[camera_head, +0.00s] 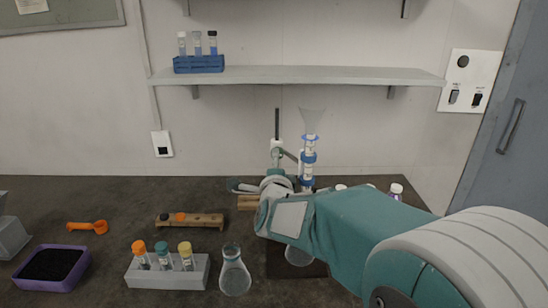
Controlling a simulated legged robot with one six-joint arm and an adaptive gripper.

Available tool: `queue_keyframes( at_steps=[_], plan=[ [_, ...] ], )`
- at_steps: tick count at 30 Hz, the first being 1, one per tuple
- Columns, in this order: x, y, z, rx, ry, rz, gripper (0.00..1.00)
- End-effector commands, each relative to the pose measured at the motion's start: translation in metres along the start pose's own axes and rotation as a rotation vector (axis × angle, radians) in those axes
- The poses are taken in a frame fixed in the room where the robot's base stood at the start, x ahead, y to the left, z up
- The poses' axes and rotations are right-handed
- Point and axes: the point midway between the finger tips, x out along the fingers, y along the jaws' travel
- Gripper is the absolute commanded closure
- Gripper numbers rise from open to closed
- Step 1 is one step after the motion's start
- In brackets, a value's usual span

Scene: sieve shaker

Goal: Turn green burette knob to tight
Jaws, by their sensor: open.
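The burette (308,166) stands upright at the back of the bench, with blue bands and a clear funnel (312,119) on top. A stand rod with a clamp (277,147) is beside it on the left. The green knob cannot be made out; the burette's lower part is hidden behind my arm. My arm reaches in from the right, in front of the burette. My gripper (240,186) shows only in part, as a dark piece left of my wrist, and is open. Whether it touches anything cannot be told.
A flask (235,271) stands in front, left of my arm; another flask (299,256) is partly hidden under it. A tube rack (167,272), wooden block (190,220), orange scoop (88,227) and purple tray (52,268) lie left. A shelf (300,75) hangs above.

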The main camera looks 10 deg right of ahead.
Motion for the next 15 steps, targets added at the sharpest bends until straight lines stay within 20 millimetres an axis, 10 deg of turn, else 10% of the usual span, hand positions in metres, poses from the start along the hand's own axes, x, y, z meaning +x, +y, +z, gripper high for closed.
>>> queue_keyframes(
  at_steps=[15],
  plan=[
    [-0.062,0.001,-0.001,0.0,0.001,0.001,0.15]
  ],
)
